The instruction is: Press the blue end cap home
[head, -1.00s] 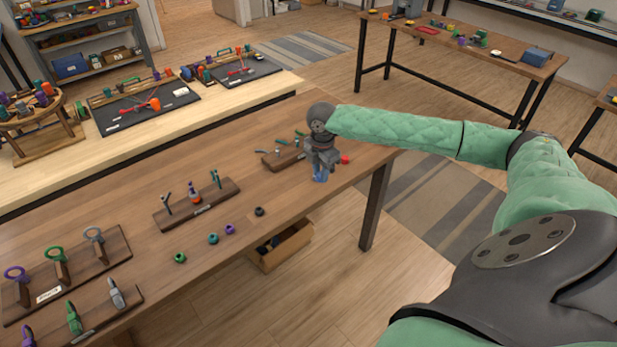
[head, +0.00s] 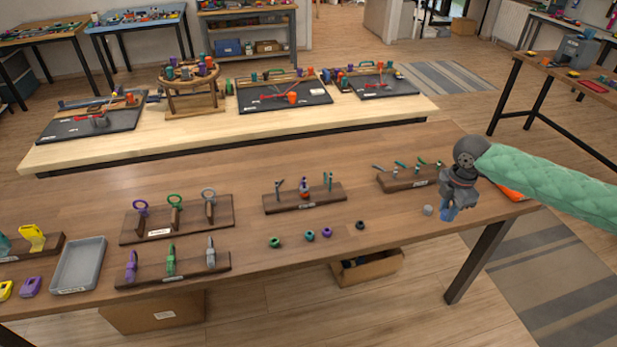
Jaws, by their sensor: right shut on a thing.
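My right gripper (head: 452,206) is at the right end of the brown table, low over its front edge, with its arm coming in from the right. It is shut on a small blue piece (head: 448,214), which looks like the blue end cap. The fingers hide most of this piece, and I cannot tell whether it touches anything below. A small grey cylinder (head: 428,210) is just left of the gripper on the table. My left gripper is out of view.
A wooden rack (head: 408,183) with several small tools stands left of the gripper. Several dark, purple, teal and green rings (head: 310,236) lie along the front edge. More racks (head: 305,203) and a grey tray (head: 80,264) are further left. An orange-red thing (head: 510,192) is partly behind my arm.

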